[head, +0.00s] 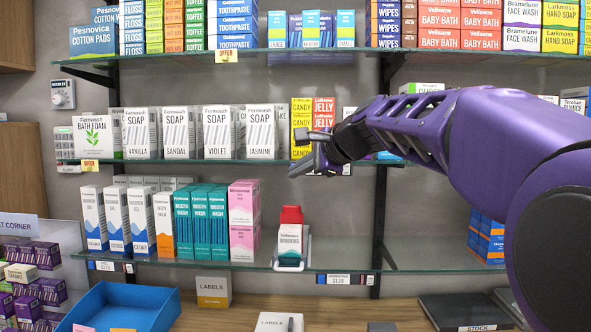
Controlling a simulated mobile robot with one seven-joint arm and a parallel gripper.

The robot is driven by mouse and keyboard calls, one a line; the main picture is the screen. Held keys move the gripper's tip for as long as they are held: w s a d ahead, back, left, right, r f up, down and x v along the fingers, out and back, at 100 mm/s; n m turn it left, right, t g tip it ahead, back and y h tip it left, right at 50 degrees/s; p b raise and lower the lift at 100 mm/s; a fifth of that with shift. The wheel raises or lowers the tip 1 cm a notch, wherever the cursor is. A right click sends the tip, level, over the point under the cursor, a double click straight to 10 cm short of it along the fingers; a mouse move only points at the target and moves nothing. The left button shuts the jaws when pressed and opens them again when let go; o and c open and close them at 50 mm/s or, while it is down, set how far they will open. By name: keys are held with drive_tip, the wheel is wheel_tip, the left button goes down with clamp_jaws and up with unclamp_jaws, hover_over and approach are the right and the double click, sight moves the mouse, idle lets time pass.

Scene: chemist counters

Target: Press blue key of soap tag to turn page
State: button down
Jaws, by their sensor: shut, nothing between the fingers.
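Soap boxes (182,132) stand on the middle glass shelf, labelled vanilla, sandal, violet and jasmine. My gripper (296,170) is shut and empty, pointing left near the shelf's front edge, just right of and below the jasmine box. A small shelf tag (346,169) shows partly behind my gripper and wrist; its writing is too small to read. Another small tag (68,168) hangs at the left end of this shelf, below the bath foam. I cannot tell which tag is the soap one, and I cannot make out contact between my gripper and any tag.
Candy and jelly boxes (301,122) stand right behind my gripper. Two tags with blue left ends, one at left (105,266) and one at right (338,279), hang on the lower shelf. A blue tray (122,300) lies on the wooden counter (375,308).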

drive_tip(key=shift+w+p, duration=0.35)
drive_tip(key=shift+w, duration=0.1)
idle(0.5)
drive_tip(key=shift+s, duration=0.1)
drive_tip(key=shift+s+b, duration=0.45)
drive_tip(key=shift+s, duration=0.3)
drive_tip(key=shift+s+a+b, duration=0.1)
drive_tip(key=shift+s+b, duration=0.85)
drive_tip(key=shift+s, duration=1.65)
drive_tip(key=shift+r, duration=0.1)
drive_tip(key=shift+w, duration=0.1)
